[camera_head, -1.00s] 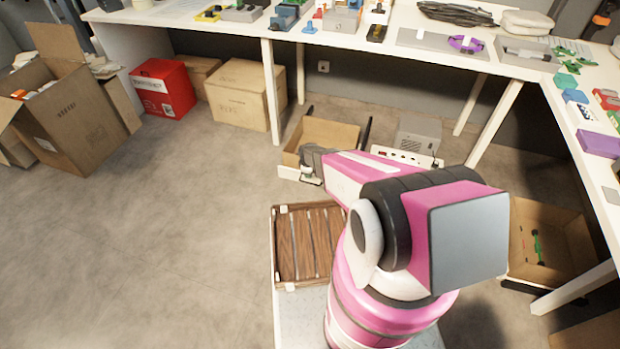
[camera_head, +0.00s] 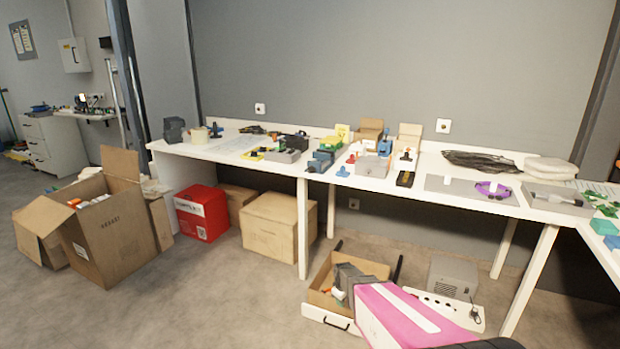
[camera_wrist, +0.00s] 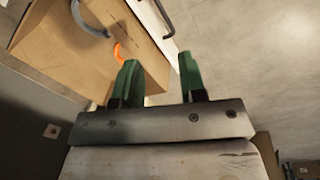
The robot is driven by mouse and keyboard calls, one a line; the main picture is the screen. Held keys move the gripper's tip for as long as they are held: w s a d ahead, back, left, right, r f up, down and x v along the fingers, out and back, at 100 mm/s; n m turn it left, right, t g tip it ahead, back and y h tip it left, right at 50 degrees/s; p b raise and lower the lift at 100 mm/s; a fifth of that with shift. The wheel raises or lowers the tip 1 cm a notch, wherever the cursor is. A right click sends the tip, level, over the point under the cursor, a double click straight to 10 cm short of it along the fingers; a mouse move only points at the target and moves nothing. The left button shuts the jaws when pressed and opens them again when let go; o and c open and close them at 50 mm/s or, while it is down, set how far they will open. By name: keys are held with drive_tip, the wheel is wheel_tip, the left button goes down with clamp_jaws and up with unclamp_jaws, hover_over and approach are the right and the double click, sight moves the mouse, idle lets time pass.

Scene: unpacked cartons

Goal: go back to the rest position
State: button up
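My gripper (camera_wrist: 160,68) shows in the wrist view with two green fingers set apart and nothing between them. In the head view my pink and white arm reaches in from the bottom right, and its dark grey end (camera_head: 350,276) overlaps an open, drawer-like box (camera_head: 372,267) under the table. The fingertips are hard to make out there. In the wrist view the wooden box (camera_wrist: 85,40) lies beyond the fingers, with an orange curved item (camera_wrist: 118,53) and a grey curved item (camera_wrist: 88,20) in it.
A white table (camera_head: 250,162) full of small parts runs along the wall. Its legs stand near my arm. A grey device (camera_head: 453,277) sits right of the box. A red box (camera_head: 203,213) and cartons (camera_head: 280,232) stand left.

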drive_tip(key=s+d+r+m, duration=0.2)
drive_tip(key=s+r+m, duration=0.2)
drive_tip(key=s+r, duration=0.4)
drive_tip(key=s+d+r+m+g, duration=0.1)
drive_tip(key=s+d+r+m, duration=0.1)
drive_tip(key=s+r+m, duration=0.3)
drive_tip(key=s+r, duration=0.4)
drive_tip(key=r, duration=0.7)
drive_tip(key=shift+y, duration=0.4)
drive_tip(key=shift+f, duration=0.1)
drive_tip(key=shift+d, duration=0.5)
